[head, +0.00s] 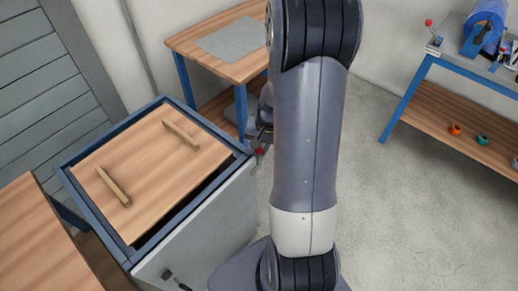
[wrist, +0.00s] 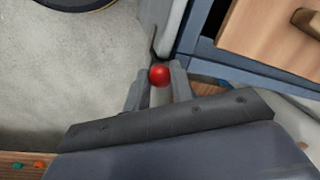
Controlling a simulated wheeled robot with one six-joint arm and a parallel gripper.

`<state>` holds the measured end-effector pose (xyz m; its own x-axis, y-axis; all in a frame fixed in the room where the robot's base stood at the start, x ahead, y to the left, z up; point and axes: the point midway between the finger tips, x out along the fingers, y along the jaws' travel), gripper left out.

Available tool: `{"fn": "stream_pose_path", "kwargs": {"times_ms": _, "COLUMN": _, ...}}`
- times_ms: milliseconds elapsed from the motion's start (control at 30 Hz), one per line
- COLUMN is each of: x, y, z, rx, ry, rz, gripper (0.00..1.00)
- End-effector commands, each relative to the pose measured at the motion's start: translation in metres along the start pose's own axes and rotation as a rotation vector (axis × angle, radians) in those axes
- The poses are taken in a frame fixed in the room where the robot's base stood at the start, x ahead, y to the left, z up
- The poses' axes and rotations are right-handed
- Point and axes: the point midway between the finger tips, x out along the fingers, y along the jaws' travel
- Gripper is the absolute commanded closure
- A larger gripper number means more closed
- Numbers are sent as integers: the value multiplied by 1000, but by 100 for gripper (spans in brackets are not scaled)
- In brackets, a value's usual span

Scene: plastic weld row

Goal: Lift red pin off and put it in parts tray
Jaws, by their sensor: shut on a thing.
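The red pin shows as a round red knob (wrist: 159,75) in the wrist view, between the two fingers of my gripper (wrist: 158,84). My gripper is shut on it. In the head view the red pin (head: 260,151) is a small red spot at the right corner of the blue-framed cart (head: 188,104), partly hidden by my gripper (head: 262,140). A thin dark rod or hook stands just beyond the knob in the wrist view. I cannot tell whether the pin is still seated. I cannot make out a parts tray in either view.
The cart has a wooden lid (head: 150,165) with two bar handles and a grey side panel (head: 205,235). A wooden bench (head: 190,40) with a grey mat stands behind. A blue-legged bench (head: 450,68) at right has coloured rings on its lower shelf. Grey floor between is clear.

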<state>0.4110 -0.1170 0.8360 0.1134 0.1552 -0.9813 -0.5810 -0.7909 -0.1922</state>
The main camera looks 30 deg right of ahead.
Motion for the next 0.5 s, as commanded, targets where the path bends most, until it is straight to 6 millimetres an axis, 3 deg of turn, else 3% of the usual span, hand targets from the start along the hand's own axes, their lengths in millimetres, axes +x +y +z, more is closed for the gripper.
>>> {"fn": "stream_pose_path", "kwargs": {"times_ms": 167, "x": -17, "y": -4, "z": -1, "rx": -1, "ry": 5, "rz": -2, "gripper": 99}}
{"fn": "stream_pose_path", "kwargs": {"times_ms": 500, "x": -78, "y": -15, "z": -1, "rx": -2, "ry": 6, "rz": -1, "gripper": 99}}
